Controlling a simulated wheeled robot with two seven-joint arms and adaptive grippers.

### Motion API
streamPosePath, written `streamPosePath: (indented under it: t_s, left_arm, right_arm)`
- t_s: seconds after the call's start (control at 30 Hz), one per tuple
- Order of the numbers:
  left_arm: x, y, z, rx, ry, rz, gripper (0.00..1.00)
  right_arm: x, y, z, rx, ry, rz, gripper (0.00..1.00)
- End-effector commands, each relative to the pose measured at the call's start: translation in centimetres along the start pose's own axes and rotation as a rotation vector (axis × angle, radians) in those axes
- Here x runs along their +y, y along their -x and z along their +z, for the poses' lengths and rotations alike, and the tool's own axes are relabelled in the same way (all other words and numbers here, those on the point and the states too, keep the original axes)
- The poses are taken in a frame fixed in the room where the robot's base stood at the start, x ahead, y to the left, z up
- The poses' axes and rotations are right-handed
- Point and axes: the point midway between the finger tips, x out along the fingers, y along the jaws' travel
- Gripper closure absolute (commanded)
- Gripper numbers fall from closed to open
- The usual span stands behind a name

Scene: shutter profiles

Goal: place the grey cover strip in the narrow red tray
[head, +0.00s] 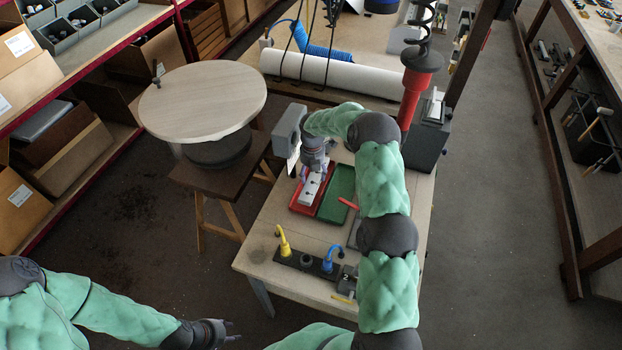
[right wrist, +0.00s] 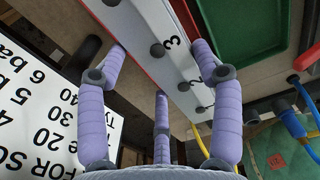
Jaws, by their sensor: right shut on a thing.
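The grey cover strip (head: 312,190) is pale, with dark round knobs and printed numerals that show in the right wrist view (right wrist: 150,25). My right gripper (head: 315,168) is shut on it. The strip lies lengthwise over the narrow red tray (head: 300,208), with red showing along both sides of it. I cannot tell whether it rests on the tray floor or hangs just above. In the right wrist view the fingers (right wrist: 160,75) reach to the strip's sides. My left gripper (head: 231,331) is open and empty at the lower left, away from the table.
A green tray (head: 340,188) adjoins the red one on the right. Nearer stand a yellow hose fitting (head: 284,243) and a blue one (head: 329,259) on a dark block. A white printed panel (right wrist: 45,95) is close to the right wrist. A round wooden top (head: 205,100) stands left.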

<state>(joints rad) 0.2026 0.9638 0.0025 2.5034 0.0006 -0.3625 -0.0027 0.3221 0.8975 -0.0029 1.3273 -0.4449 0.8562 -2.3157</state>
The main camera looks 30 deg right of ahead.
Motion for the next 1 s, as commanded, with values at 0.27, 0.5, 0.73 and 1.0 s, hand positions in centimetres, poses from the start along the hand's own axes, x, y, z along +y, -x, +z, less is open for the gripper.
streamPosePath:
  t_s: [0.27, 0.5, 0.73, 1.0]
  left_arm:
    - [-0.1, -0.3, 0.0, 0.0, 0.0, 0.0, 0.6]
    - [-0.1, -0.4, 0.0, 0.0, 0.0, 0.0, 0.6]
    - [-0.2, -0.6, 0.0, 0.0, 0.0, 0.0, 0.6]
    - [-0.2, -0.6, 0.0, 0.0, 0.0, 0.0, 0.6]
  right_arm:
    - [1.1, -2.5, 2.0, -0.004, -0.001, 0.002, 0.83]
    - [1.4, -3.3, 2.6, -0.003, -0.001, 0.002, 0.83]
    - [1.4, -6.2, 2.7, -0.003, -0.001, 0.002, 0.83]
    - [1.4, -6.3, 2.7, -0.004, 0.0, 0.002, 0.83]
